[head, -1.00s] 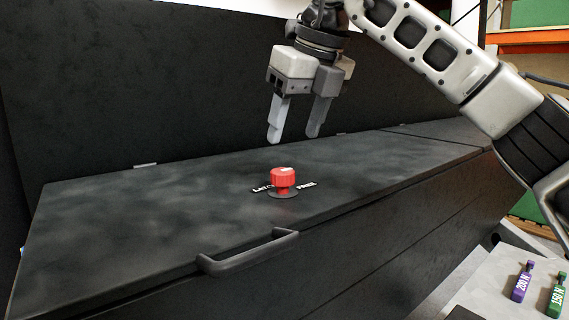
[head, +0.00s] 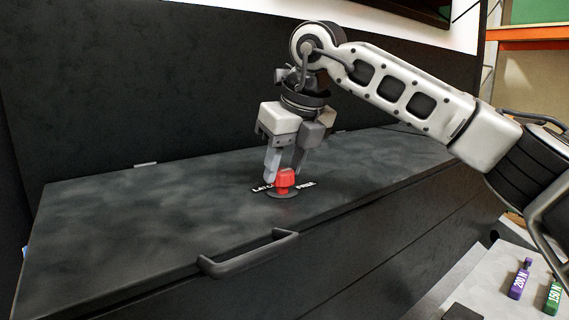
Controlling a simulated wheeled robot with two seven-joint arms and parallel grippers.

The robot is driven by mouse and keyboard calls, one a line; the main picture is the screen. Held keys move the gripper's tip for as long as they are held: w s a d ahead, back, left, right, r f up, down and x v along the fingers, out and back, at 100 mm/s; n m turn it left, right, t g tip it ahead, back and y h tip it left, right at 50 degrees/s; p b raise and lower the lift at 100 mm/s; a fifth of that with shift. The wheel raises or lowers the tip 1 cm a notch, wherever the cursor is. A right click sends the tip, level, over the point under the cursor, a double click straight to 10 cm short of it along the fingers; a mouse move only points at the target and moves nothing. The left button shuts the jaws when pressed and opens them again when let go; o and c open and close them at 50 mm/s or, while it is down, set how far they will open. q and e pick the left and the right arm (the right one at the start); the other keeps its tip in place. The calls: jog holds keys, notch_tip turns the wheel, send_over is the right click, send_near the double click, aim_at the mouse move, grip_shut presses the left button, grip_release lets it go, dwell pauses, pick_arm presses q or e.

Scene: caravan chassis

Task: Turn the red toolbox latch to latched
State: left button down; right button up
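The red toolbox latch (head: 285,179) is a red knob on a dark round base, on top of the black toolbox lid (head: 130,220). White lettering lies on both sides of it, "LATC…" on the left, partly hidden, and "FREE" on the right. My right gripper (head: 285,173) points down at the knob, its two grey fingers apart, with the tips at the knob's left and right-rear sides. Whether the fingers touch or grip the knob cannot be seen. The knob's exact pointing direction is hard to read. My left gripper is not in view.
A dark handle (head: 248,255) stands out at the lid's front edge. A black wall panel (head: 120,80) rises behind the lid. The lid's left part is clear.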

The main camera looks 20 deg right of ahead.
jog(key=shift+n, duration=0.4)
jog(key=n, duration=0.2)
jog(key=n+g+y, duration=0.1)
jog(key=shift+w+d+n+y, duration=0.1)
jog(key=shift+n+y, duration=0.2)
jog(key=shift+n, duration=0.1)
jog(key=n, duration=0.2)
jog(key=n+g+y, duration=0.1)
jog(key=n, duration=0.1)
jog(key=shift+w+n+g, duration=0.1)
jog(key=shift+n+g, duration=0.2)
jog(key=n, duration=0.2)
jog(key=n+g, duration=0.1)
jog(key=n, duration=0.1)
jog(key=shift+w+g, duration=0.1)
jog(key=shift+g, duration=0.2)
jog(key=n, duration=0.2)
jog(key=n+g, duration=0.1)
jog(key=n, duration=0.1)
jog(key=shift+w+n+g, duration=0.1)
jog(key=shift+n+g, duration=0.2)
jog(key=o, duration=1)
jog(key=shift+d, duration=0.1)
